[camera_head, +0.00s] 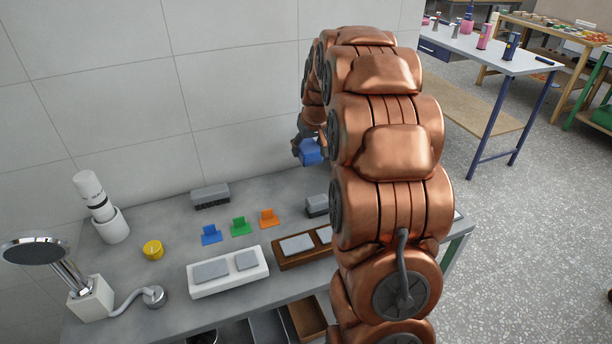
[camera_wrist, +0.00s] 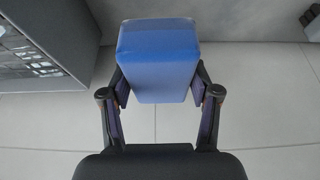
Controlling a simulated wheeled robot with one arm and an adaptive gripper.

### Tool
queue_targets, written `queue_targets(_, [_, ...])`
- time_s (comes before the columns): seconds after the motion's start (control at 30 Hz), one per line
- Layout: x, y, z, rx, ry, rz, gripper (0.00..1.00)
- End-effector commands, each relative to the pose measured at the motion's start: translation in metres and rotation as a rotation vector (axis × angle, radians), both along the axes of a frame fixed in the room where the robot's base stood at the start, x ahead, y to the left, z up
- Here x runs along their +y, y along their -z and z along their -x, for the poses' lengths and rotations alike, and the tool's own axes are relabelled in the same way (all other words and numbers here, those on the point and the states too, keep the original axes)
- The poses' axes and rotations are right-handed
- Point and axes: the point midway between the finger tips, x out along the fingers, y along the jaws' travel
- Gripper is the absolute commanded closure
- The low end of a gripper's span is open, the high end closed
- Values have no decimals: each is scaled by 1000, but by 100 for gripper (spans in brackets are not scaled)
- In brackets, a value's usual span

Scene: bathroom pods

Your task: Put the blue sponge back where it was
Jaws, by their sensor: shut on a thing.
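The blue sponge (camera_wrist: 158,62) is a block held between the two fingers of my gripper (camera_wrist: 160,95) in the wrist view. In the head view the blue sponge (camera_head: 311,151) shows beside my copper arm, in front of the tiled wall and above the back of the grey counter (camera_head: 180,250). My gripper (camera_head: 302,146) is partly hidden there by the sponge and the arm. The sponge appears clear of the counter. A white tray (camera_head: 196,291) and a brown tray (camera_head: 281,262) each hold grey blocks on the counter; the brown tray's right end is behind my arm.
Blue (camera_head: 211,234), green (camera_head: 240,226) and orange (camera_head: 268,217) small holders stand in a row. A grey brush (camera_head: 210,196) lies at the back, and a grey block (camera_head: 317,205) near my arm. A yellow item (camera_head: 153,250), a white bottle (camera_head: 93,196) and a shower head (camera_head: 35,251) occupy the left.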

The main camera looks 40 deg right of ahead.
Motion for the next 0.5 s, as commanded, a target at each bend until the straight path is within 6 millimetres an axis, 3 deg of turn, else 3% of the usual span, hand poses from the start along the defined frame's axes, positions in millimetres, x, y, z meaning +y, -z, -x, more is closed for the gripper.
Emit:
queue_targets(0.3, [3, 47, 0, 6, -3, -4, 66])
queue_targets(0.5, [1, 62, 0, 1, -1, -2, 66])
